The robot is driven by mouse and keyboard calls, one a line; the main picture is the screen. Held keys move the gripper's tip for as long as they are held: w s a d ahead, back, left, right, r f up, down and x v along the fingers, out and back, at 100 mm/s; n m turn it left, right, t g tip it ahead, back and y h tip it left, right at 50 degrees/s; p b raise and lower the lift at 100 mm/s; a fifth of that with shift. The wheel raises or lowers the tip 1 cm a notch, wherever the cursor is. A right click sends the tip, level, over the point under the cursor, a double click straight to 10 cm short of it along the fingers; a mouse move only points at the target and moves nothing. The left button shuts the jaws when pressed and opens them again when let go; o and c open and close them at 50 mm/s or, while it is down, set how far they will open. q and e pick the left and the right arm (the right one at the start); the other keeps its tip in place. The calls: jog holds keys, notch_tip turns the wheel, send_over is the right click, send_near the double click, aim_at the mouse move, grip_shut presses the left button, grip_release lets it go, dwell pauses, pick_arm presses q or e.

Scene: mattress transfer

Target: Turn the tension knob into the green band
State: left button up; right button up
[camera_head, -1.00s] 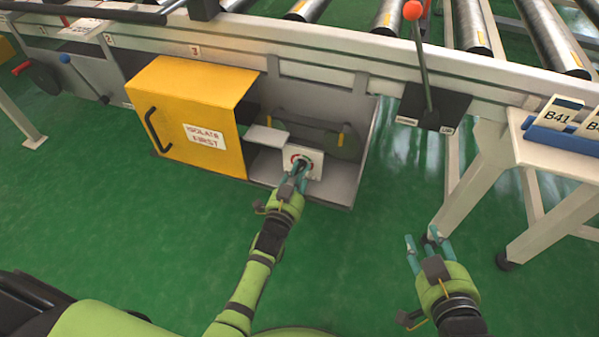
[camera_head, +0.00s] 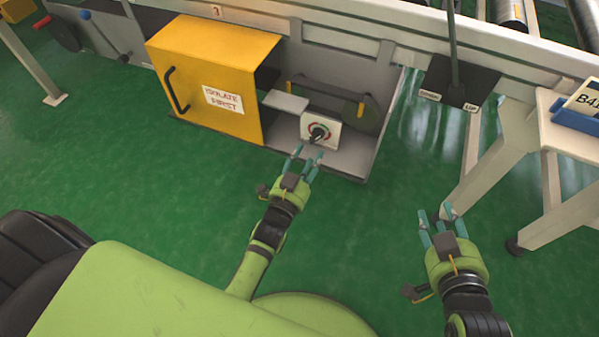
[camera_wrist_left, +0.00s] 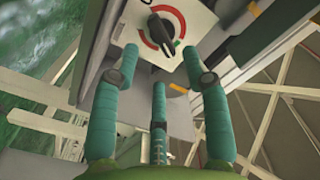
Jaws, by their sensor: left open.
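The black tension knob (camera_head: 318,132) sits on a white plate (camera_head: 334,126) inside the open cabinet under the conveyor. In the left wrist view the knob (camera_wrist_left: 161,32) stands within a red ring with a short green band (camera_wrist_left: 179,44) at its lower right. The knob's lower end lies close to that band; I cannot tell exactly where it points. My left gripper (camera_head: 308,158) is open and empty, just in front of and below the knob, apart from it. My right gripper (camera_head: 435,214) is open and empty over the green floor.
The yellow cabinet door (camera_head: 208,85), marked "ISOLATE FIRST", stands open left of the knob. A grey shelf (camera_head: 286,103) and a belt cover (camera_head: 340,101) are near the plate. A lever with an UP label (camera_head: 472,108) and a white table (camera_head: 548,125) stand to the right.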

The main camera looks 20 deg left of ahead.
pick_arm(q)
jog(key=s, duration=0.6)
jog(key=shift+a, duration=0.1)
jog(key=shift+r, duration=0.1)
